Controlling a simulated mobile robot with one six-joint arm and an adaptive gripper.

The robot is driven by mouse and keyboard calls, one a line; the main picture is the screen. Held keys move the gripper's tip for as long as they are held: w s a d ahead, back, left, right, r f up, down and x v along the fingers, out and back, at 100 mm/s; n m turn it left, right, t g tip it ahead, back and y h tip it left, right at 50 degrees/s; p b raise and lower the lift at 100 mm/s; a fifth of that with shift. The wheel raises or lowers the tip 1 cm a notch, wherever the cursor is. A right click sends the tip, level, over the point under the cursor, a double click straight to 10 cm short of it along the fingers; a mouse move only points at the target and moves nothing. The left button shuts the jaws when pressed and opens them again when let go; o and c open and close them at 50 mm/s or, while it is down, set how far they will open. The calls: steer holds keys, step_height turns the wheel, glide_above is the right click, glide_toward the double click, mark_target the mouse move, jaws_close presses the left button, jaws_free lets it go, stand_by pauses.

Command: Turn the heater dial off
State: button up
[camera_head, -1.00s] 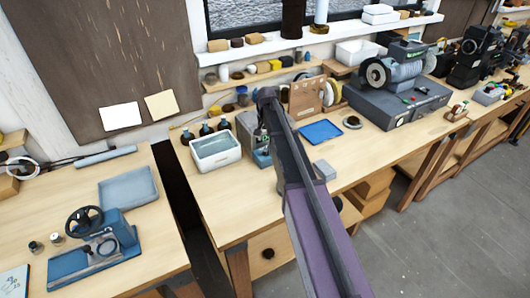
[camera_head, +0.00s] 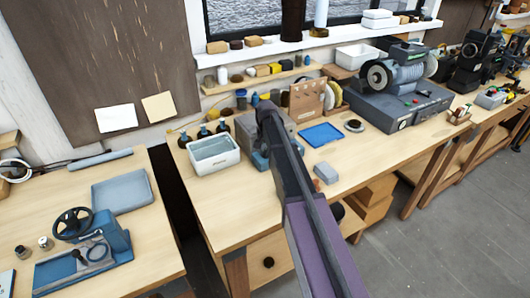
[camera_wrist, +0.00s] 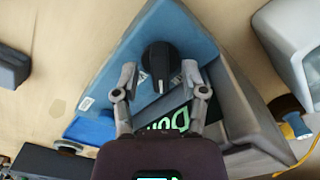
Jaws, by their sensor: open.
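The heater dial is a round black knob (camera_wrist: 160,60) with a pale pointer line, on the sloped blue face of the heater (camera_wrist: 185,28) in the wrist view. My gripper (camera_wrist: 158,78) is open, with one finger on each side of the knob. I cannot tell whether the fingers touch it. In the head view the grey body of the heater (camera_head: 245,130) shows behind my arm. My arm hides the dial and my gripper there.
A white basin (camera_head: 215,155) stands just left of the heater. A blue tray (camera_head: 321,134) and a small grey block (camera_head: 326,172) lie to its right. A board with holes (camera_head: 305,98) stands behind. A bench grinder (camera_head: 400,75) stands farther right.

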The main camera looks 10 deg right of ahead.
steer(key=shift+c, duration=0.2)
jaws_close()
steer(key=shift+n, duration=0.4)
steer(key=n, duration=0.4)
steer(key=shift+n, duration=2.2)
steer(key=shift+s, duration=0.1)
